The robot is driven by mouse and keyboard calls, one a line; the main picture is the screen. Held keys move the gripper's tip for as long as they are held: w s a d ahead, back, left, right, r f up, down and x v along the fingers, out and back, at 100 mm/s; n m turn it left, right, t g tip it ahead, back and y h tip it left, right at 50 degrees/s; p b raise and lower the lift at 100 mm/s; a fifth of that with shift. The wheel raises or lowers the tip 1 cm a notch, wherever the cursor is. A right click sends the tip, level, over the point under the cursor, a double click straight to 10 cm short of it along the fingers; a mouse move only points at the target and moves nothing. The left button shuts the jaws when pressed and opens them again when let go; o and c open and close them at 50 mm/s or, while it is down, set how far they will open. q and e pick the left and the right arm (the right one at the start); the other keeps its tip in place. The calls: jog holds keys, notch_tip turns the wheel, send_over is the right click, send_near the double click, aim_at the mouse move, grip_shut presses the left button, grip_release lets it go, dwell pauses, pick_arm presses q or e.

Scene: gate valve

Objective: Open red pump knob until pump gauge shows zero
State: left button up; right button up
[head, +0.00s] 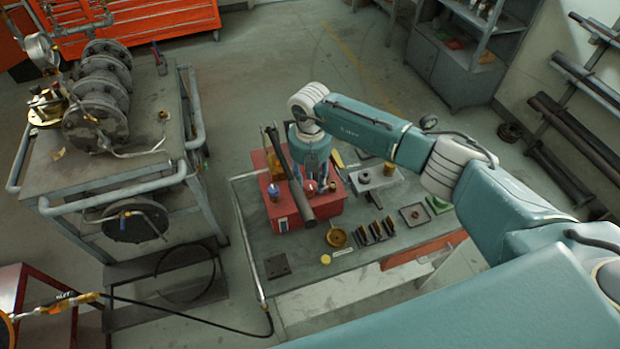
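A red box-shaped unit (330,207), which looks like the pump, stands on the grey workbench. A small red knob (311,187) and a blue knob (274,192) show on it, with a dark slanted bar (288,178) across it. My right gripper (312,172) points down over the unit, close to the red knob. Its fingers are small and partly hidden, so I cannot tell whether they are open or touch the knob. A round gauge (42,50) shows on the pipework at the upper left; its reading is not legible, and I cannot tell whether it is the pump gauge. My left gripper is out of view.
The workbench (300,255) also bears a brass round part (336,237), several dark blocks (375,231) and a small tray (414,214). A metal cart (50,170) with flanged valve parts stands left. A black hose (190,315) runs along the lower left.

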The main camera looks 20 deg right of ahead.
jog(key=c, duration=0.9)
jog(key=shift+o, duration=0.2)
jog(key=shift+w+f+n+b, duration=0.1)
jog(key=shift+f+n+b, duration=0.1)
jog(key=shift+n+b, duration=0.75)
jog(key=n+b, duration=1.2)
jog(key=b, duration=0.2)
jog(key=n+b, duration=0.2)
jog(key=n, duration=0.1)
jog(key=shift+r+n+b, duration=0.1)
jog(key=shift+n+b, duration=0.25)
jog(key=shift+b, duration=0.05)
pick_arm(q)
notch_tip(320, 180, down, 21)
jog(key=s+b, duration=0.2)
pick_arm(e)
jog(key=shift+r+n, duration=0.15)
jog(key=shift+n, duration=1.35)
jog(key=shift+r, duration=0.1)
